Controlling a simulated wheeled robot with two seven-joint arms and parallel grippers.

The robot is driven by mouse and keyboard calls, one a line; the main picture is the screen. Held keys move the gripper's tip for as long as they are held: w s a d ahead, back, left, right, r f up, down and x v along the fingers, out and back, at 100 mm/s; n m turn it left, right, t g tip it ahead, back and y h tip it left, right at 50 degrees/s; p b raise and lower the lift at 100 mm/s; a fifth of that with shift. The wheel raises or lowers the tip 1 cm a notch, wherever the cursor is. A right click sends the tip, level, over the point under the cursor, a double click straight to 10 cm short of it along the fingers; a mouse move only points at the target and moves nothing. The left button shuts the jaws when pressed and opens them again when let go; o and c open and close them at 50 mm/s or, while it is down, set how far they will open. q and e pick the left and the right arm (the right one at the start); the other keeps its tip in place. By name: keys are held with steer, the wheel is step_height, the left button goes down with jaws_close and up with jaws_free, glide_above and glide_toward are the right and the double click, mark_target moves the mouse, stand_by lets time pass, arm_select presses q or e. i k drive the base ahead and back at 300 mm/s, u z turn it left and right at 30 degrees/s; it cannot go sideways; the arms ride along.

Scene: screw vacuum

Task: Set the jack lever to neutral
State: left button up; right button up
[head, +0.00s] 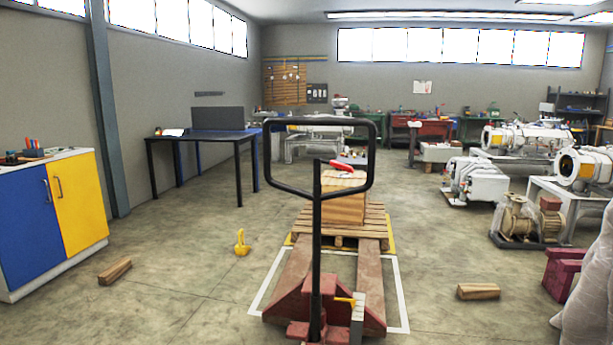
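The pallet jack (293,285) stands in front of me, with a red body and forks reaching away under a wooden pallet (345,221). Its black handle (317,255) rises upright to a loop (271,160). A thin black lever with a red tip (342,165) shows inside the loop, pointing right from the top of the stem. I cannot tell its exact setting. A small yellow part (345,301) sits low on the jack's right side. Neither of my grippers is in view.
A wooden box (345,208) sits on the pallet. Wood blocks (115,271) (478,291) and a yellow object (241,243) lie on the floor. A blue-yellow cabinet (75,209) stands left. Pumps (478,181) and a pale, unclear shape (589,290) are at right.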

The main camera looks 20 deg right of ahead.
mark_target(335, 163)
steer(key=z, duration=0.25)
steer(key=i, duration=0.35)
steer(key=z, duration=0.65)
steer(key=i, duration=0.85)
